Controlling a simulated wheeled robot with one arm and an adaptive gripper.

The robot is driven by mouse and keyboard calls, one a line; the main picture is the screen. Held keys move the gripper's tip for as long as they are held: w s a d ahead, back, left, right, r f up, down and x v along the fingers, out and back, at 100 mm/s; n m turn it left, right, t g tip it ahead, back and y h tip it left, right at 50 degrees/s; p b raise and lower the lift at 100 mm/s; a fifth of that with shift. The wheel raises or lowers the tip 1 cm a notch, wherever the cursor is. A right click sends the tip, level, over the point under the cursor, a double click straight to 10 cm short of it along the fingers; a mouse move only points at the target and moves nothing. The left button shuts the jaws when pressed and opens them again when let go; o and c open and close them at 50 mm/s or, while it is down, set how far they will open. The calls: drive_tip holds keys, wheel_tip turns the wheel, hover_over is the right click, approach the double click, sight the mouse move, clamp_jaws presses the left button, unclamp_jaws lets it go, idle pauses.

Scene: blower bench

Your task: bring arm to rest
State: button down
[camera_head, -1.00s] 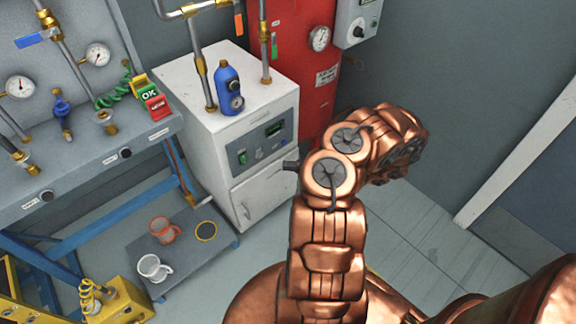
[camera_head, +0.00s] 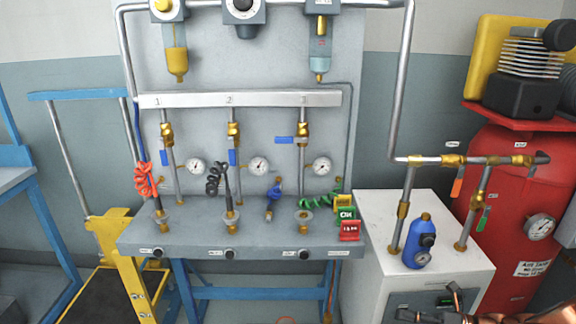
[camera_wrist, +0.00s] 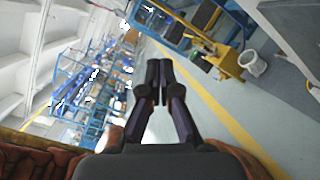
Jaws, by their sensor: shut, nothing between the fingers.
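My gripper (camera_wrist: 158,80) shows in the wrist view with its two dark fingers together and nothing between them. It points out over open floor, clear of the bench.
The blower bench (camera_head: 190,240) has gauges, valves and coiled hoses. A blue bottle-shaped device (camera_head: 418,242) stands on the cabinet, beside a red tank (camera_head: 520,190).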

drive_tip(key=s+a+r+n+g, duration=0.2)
drive_tip(key=a+r+n+g, duration=0.5)
drive_tip(key=a+n, duration=0.3)
drive_tip(key=s+a+r+n+g+h, duration=0.3)
drive_tip(key=s+a+n+h, duration=0.2)
drive_tip(key=s+n, duration=0.3)
drive_tip(key=s+a+r+n+g+h, duration=0.2)
drive_tip(key=s+a+n+h, duration=0.3)
drive_tip(key=s+a+n, duration=0.15)
drive_tip(key=s+d+n+t+h, duration=0.2)
drive_tip(key=s+d+n+h, duration=0.4)
drive_tip(key=s+n, duration=0.35)
wheel_tip(320, 180, up, 21)
drive_tip(key=t+p, duration=0.1)
drive_tip(key=p, duration=1.7)
drive_tip(key=shift+f, duration=0.15)
